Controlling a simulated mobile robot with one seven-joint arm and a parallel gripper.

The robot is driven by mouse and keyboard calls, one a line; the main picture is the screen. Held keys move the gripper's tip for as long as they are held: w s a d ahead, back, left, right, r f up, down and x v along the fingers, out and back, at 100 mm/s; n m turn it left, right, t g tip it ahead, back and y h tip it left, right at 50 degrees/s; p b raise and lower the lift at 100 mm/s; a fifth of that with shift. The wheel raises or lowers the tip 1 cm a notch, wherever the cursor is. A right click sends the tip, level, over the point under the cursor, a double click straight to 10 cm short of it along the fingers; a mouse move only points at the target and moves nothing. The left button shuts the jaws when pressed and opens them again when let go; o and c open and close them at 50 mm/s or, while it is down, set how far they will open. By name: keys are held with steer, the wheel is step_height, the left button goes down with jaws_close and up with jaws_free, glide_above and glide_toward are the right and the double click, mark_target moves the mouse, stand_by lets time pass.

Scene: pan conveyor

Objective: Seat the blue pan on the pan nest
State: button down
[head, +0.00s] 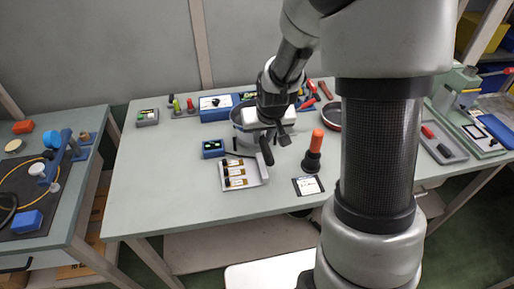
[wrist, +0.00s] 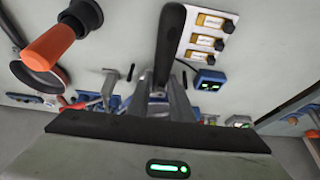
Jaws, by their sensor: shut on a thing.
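My gripper (head: 270,136) is over the middle of the table, shut on a black handle (head: 267,153). In the wrist view the same handle (wrist: 170,42) runs up from between the fingers (wrist: 171,98). A round, grey-blue pan body (head: 238,116) shows partly behind and under the gripper in the head view, and the handle appears to belong to it. The gripper hides much of it, and I cannot tell whether it touches the surface below. I cannot make out the pan nest for certain; it may be hidden under the pan or gripper.
A tray with labelled cylinders (head: 248,181) lies just in front of the gripper, beside a small blue box (head: 212,149). An orange-topped dark tool (head: 313,152) stands to the right, near a reddish pan (head: 331,117). Blue boxes line the back. The table's left front is clear.

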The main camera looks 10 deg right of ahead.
steer(key=shift+w+a+f+b, duration=0.15)
steer(key=shift+w+f+b, duration=0.4)
steer(key=shift+w+f, duration=0.35)
steer(key=shift+f+b, duration=1.45)
steer(key=shift+f, duration=0.75)
steer(key=shift+s+f, duration=0.15)
steer(key=shift+f, duration=0.05)
steer(key=shift+y+b, duration=0.3)
steer(key=shift+b, duration=0.05)
steer(key=shift+w, duration=0.25)
steer(key=shift+w+r+m+t+y+b, duration=0.3)
steer(key=shift+w+r+t+y, duration=0.1)
steer(key=shift+t+y, duration=0.15)
steer(key=shift+w+a+r+y, duration=0.15)
steer(key=shift+r+y, duration=0.05)
steer(key=shift+y, duration=0.05)
